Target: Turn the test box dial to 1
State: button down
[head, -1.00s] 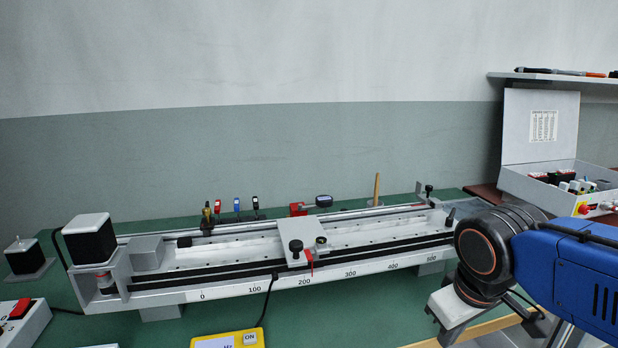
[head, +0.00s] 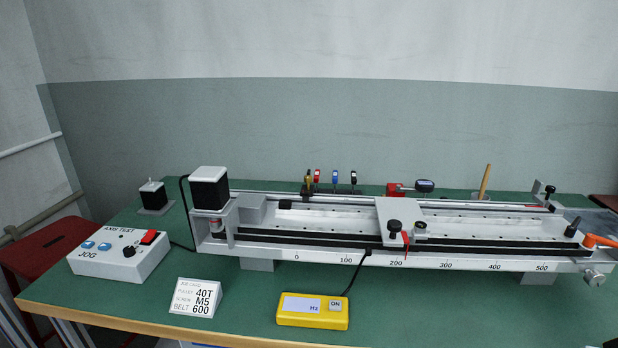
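The test box (head: 125,268) is a white box marked AXIS TEST and JOG at the left of the green table. Its black dial (head: 129,252) is on the sloping top, right of two blue buttons (head: 96,246) and below a red switch (head: 149,237). The dial's setting is too small to read. My gripper is not in view.
A long gantry rail (head: 330,259) runs across the table right of the box. A job card (head: 195,298) and a yellow Hz meter (head: 312,312) stand in front. A small motor (head: 152,194) sits behind the box. Table space before the box is clear.

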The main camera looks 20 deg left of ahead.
aim_at(129, 251)
jog(key=k+u, duration=0.1)
jog(key=u, duration=1.85)
